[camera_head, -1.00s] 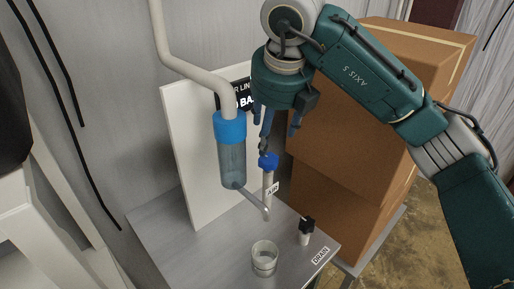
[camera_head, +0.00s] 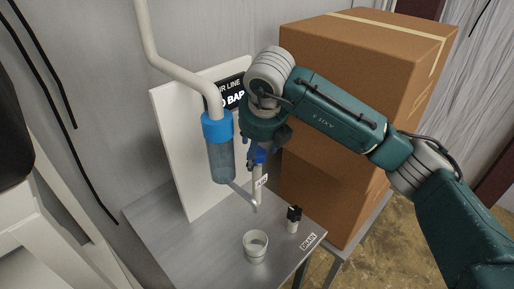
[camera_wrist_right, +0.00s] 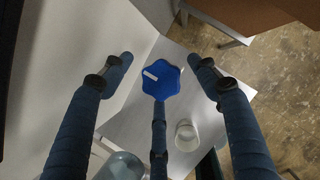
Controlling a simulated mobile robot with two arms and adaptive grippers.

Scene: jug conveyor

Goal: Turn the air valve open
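The air valve has a lobed blue knob (camera_wrist_right: 161,84) with a white mark on top. In the head view the knob (camera_head: 259,154) sits atop a pale pipe beside an "AIR" label and is partly hidden by my right gripper (camera_head: 256,147). The right gripper comes down over the knob from above. In the right wrist view its fingers are spread, one on each side of the knob with gaps, and a third below it. Whether the third finger touches the knob I cannot tell. My left gripper is not in view.
A clear filter bowl with a blue collar (camera_head: 217,127) hangs close left of the gripper. A white panel (camera_head: 180,130) is behind; stacked cardboard boxes (camera_head: 350,90) stand right.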

